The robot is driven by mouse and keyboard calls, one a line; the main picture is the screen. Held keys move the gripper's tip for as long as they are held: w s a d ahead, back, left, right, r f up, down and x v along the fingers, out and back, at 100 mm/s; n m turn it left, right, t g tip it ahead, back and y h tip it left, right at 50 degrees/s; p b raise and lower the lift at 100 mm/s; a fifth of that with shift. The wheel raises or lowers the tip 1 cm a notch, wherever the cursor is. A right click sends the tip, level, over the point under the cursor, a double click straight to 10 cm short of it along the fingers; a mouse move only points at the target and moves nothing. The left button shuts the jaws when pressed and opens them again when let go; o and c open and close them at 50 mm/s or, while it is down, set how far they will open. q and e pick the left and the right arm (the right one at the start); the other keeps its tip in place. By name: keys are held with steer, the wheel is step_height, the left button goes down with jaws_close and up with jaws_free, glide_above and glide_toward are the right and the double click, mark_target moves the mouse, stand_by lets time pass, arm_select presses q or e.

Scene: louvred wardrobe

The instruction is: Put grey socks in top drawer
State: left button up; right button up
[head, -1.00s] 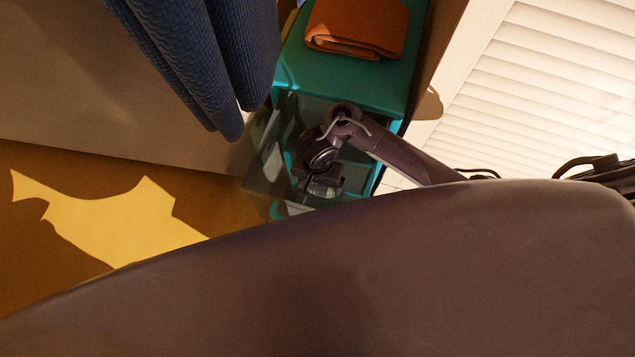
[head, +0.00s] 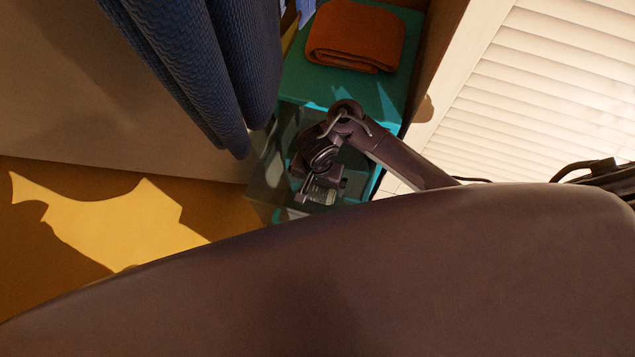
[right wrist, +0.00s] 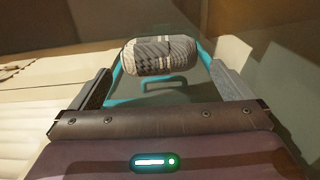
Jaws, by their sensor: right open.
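The grey socks (right wrist: 160,56) are a rolled, patterned bundle in the right wrist view, just beyond and between my right gripper's fingertips (right wrist: 158,72). The fingers are apart, with a visible gap to the bundle. A clear drawer with teal edges (right wrist: 118,88) and a handle (right wrist: 165,82) lies around and below the socks. I cannot tell surely whether they rest on its floor. In the head view my right gripper (head: 318,190) points down over the open, see-through drawer (head: 268,172) of a teal cabinet (head: 305,80). My left gripper is out of view.
A folded orange cloth (head: 355,35) lies on top of the teal cabinet. Dark blue hanging garments (head: 205,70) are close on its left. A white louvred door (head: 555,80) stands to the right. Wooden floor (head: 150,215) is open at the lower left.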

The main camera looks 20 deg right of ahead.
arm_select(q)
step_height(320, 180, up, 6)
steer(key=p, duration=0.4)
steer(key=shift+p, duration=0.4)
arm_select(e)
step_height(320, 180, up, 7)
steer(key=shift+r, duration=0.2)
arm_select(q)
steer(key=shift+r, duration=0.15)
